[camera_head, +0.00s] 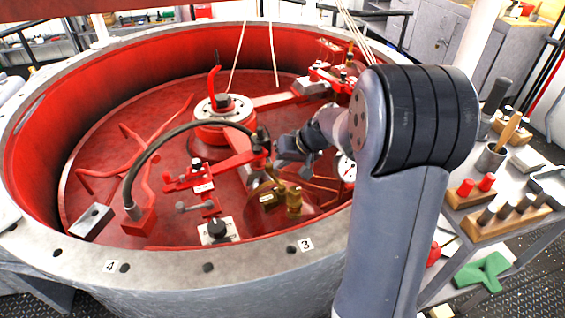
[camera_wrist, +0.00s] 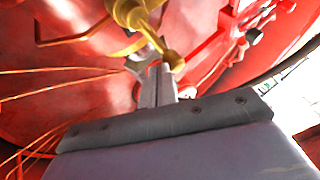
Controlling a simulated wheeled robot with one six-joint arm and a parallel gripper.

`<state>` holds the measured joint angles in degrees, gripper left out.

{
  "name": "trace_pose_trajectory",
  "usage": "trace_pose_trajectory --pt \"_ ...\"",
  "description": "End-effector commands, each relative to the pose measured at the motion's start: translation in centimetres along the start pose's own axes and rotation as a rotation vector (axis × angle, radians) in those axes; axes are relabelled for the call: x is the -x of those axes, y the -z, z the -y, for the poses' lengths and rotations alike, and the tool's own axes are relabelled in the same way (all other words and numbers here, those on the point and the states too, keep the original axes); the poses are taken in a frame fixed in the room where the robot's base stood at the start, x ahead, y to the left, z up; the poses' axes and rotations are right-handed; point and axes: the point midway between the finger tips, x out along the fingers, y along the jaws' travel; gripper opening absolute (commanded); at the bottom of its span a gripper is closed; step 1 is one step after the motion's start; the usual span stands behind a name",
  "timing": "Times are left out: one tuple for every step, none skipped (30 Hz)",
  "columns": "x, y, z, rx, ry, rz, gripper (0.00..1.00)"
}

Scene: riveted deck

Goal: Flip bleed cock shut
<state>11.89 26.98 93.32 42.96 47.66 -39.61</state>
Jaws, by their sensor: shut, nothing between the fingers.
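The brass bleed cock (camera_head: 293,202) stands inside the red round vessel, near its front right wall. In the wrist view its brass body (camera_wrist: 132,14) is at the top, and a brass lever with a rounded end (camera_wrist: 174,61) slants down to the right. My gripper (camera_head: 284,151) is shut and empty, above and behind the cock in the head view. In the wrist view the closed fingertips (camera_wrist: 158,72) are right beside the lever's rounded end; I cannot tell whether they touch. The cock's far side is hidden.
A black hose (camera_head: 160,145) arches over red linkage left of the cock. A pressure gauge (camera_head: 347,168) sits close to the right of my gripper. The vessel's thick grey rim (camera_head: 190,262) surrounds the area. A tool cart (camera_head: 478,215) stands outside on the right.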

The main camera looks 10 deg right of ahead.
Motion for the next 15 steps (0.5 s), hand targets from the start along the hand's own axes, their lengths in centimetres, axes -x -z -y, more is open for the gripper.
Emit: trace_pose_trajectory --pt "-0.15 -0.02 -0.05 0.010 0.004 0.004 0.00" --pt "-0.14 -0.01 -0.02 0.015 0.007 0.006 0.00" --pt "-0.12 0.00 0.02 0.018 0.009 0.009 0.00" --pt "-0.13 0.00 0.05 0.021 0.011 0.010 0.00" --pt "-0.14 0.00 0.07 0.024 0.012 0.012 0.00" --pt "-0.15 0.01 0.09 0.029 0.015 0.015 0.00" --pt "-0.16 0.02 0.11 0.032 0.016 0.016 0.00" --pt "-0.17 0.03 0.12 0.036 0.018 0.018 0.00" --pt "-0.19 0.04 0.14 0.041 0.021 0.020 0.00" --pt "-0.20 0.04 0.16 0.045 0.023 0.022 0.00" --pt "-0.22 0.03 0.19 0.049 0.025 0.024 0.00" --pt "-0.25 0.02 0.22 0.056 0.029 0.029 0.00" --pt "-0.28 0.01 0.25 0.062 0.032 0.032 0.00" --pt "-0.32 0.02 0.27 0.070 0.035 0.035 0.00" --pt "-0.37 0.03 0.31 0.080 0.041 0.041 0.00"
